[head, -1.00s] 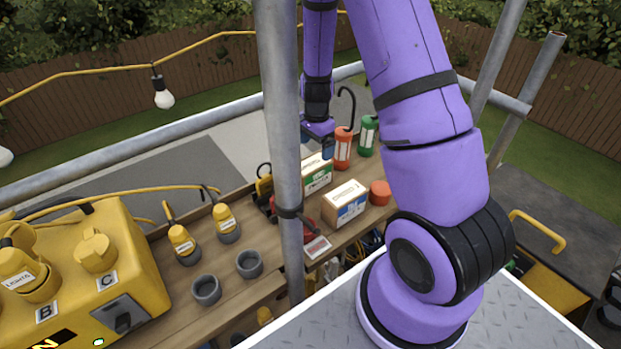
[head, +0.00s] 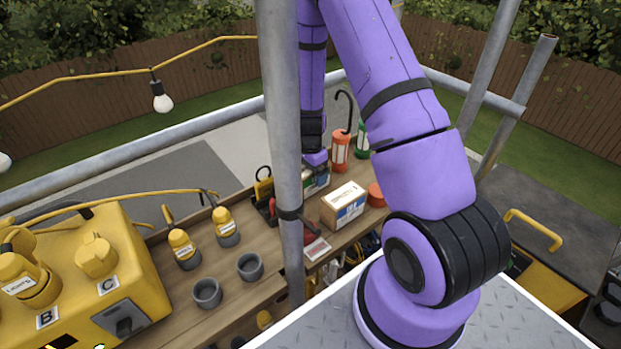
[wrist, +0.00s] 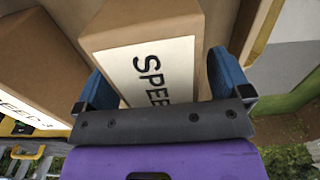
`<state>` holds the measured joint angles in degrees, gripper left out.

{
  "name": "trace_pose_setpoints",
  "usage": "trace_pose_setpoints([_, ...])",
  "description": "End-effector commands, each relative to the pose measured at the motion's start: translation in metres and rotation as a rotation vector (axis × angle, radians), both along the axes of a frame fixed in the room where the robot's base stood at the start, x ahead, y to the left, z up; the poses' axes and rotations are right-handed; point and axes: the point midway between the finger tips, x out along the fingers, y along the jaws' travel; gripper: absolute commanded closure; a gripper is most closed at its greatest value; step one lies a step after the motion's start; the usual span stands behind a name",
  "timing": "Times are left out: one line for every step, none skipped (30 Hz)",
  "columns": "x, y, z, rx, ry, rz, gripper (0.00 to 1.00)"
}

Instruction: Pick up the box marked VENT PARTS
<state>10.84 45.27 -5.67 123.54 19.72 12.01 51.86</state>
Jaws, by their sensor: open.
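No label reading VENT PARTS can be made out. A brown box with a white label (wrist: 150,30) stands between the fingers of my gripper (wrist: 157,72) in the wrist view. The visible letters on its label read "SPE". My gripper is open, with one blue finger on each side of this box. In the head view this is the green-labelled box (head: 322,178), largely covered by my arm and the pole. A second brown box (head: 343,204) with a white and blue label sits nearer; a box also shows at left in the wrist view (wrist: 35,60), its label partly cut off.
A grey upright pole (head: 282,120) stands in front of the wooden shelf (head: 245,300). A red lantern (head: 340,150) and a green lantern (head: 362,140) stand behind the boxes. A red round thing (head: 376,195) is beside the nearer box. Yellow-topped plugs (head: 223,222) stand at left.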

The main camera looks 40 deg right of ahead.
Motion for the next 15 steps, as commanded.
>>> trace_pose_setpoints([-0.001, 0.0, -0.007, 0.001, 0.002, -0.001, 0.04])
trace_pose_setpoints([-0.001, 0.0, -0.01, 0.001, 0.002, -0.001, 0.04])
trace_pose_setpoints([0.0, 0.0, -0.013, 0.0, 0.002, -0.001, 0.04])
trace_pose_setpoints([0.0, 0.0, -0.015, 0.0, 0.001, -0.001, 0.04])
trace_pose_setpoints([0.0, 0.0, -0.017, 0.0, 0.0, -0.001, 0.04])
trace_pose_setpoints([0.0, 0.0, -0.018, 0.0, 0.0, -0.001, 0.04])
trace_pose_setpoints([0.0, 0.0, -0.018, 0.0, -0.001, -0.001, 0.04])
trace_pose_setpoints([0.0, 0.0, -0.019, 0.0, -0.001, -0.001, 0.04])
trace_pose_setpoints([0.0, 0.0, -0.019, 0.0, -0.001, -0.001, 0.04])
trace_pose_setpoints([0.0, 0.0, -0.019, 0.0, -0.001, 0.0, 0.04])
trace_pose_setpoints([0.0, 0.0, -0.019, 0.0, -0.001, 0.0, 0.04])
trace_pose_setpoints([0.0, 0.0, -0.018, 0.0, -0.001, 0.0, 0.04])
trace_pose_setpoints([0.0, 0.0, -0.018, 0.0, -0.001, 0.0, 0.04])
trace_pose_setpoints([0.0, 0.0, -0.018, 0.0, -0.001, 0.0, 0.09])
trace_pose_setpoints([0.0, 0.0, -0.018, 0.0, 0.0, 0.0, 0.18])
